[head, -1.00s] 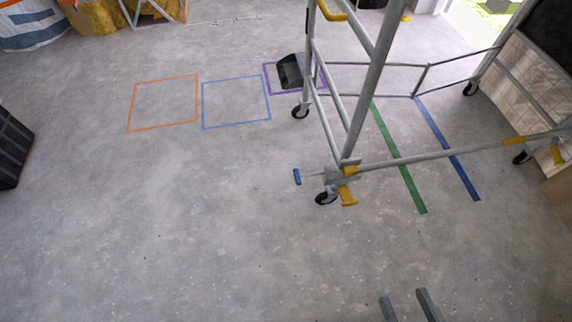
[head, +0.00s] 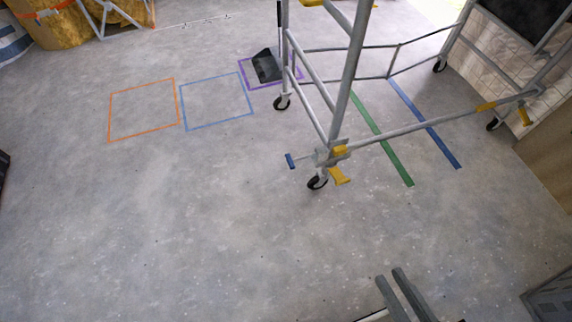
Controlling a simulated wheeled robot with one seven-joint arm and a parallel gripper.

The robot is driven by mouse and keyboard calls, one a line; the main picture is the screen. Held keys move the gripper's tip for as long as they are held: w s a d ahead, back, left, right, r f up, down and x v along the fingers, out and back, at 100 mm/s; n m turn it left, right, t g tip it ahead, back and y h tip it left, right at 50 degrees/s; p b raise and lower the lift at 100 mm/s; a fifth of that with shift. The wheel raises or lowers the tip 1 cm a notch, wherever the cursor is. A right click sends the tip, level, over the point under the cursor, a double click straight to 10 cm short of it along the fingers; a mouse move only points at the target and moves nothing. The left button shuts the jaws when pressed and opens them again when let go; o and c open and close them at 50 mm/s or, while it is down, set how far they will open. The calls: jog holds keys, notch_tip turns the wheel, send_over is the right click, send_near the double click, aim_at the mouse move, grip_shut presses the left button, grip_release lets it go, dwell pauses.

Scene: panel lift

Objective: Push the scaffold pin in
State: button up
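The scaffold pin's blue handle (head: 291,161) sticks out to the left of a grey bracket (head: 322,156) at the scaffold's near lower corner. A thin shaft runs from the handle toward the bracket, so the pin stands partly out. My gripper (head: 390,275) shows at the bottom right, well below and to the right of the pin, apart from it. Its two grey fingers have a narrow gap between them and nothing is seen in it.
The scaffold (head: 352,80) stands on black caster wheels (head: 317,182), with yellow levers (head: 340,176) near the bracket. A grey case (head: 551,298) is at the bottom right. The floor left of the pin is clear.

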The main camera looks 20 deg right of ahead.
jog(key=shift+n+t+y, duration=0.3)
jog(key=shift+t, duration=0.5)
jog(key=w+f+b, duration=0.2)
jog(key=w+a+f+b, duration=0.1)
jog(key=w+f+b, duration=0.3)
jog(key=shift+a+f+b, duration=0.3)
jog(key=shift+a+f, duration=0.05)
grip_shut()
jog(key=w+a+f+n+g+y+b, duration=0.1)
jog(key=w+a+f+n+b, duration=0.35)
jog(key=w+f+b, duration=0.65)
jog(key=w+a+f+n+y+b, duration=0.1)
jog(key=w+a+f+n+b, duration=0.5)
jog(key=f, duration=1)
jog(key=w+d+f+n+t+h+b, duration=0.1)
jog(key=w+d+f+n+h+b, duration=0.1)
jog(key=w+f, duration=0.3)
jog(key=w+d+f+n+h+b, duration=0.2)
jog(key=w+f+h, duration=0.3)
jog(key=w, duration=0.8)
jog(key=shift+t+b, duration=0.4)
jog(key=shift+b, duration=0.4)
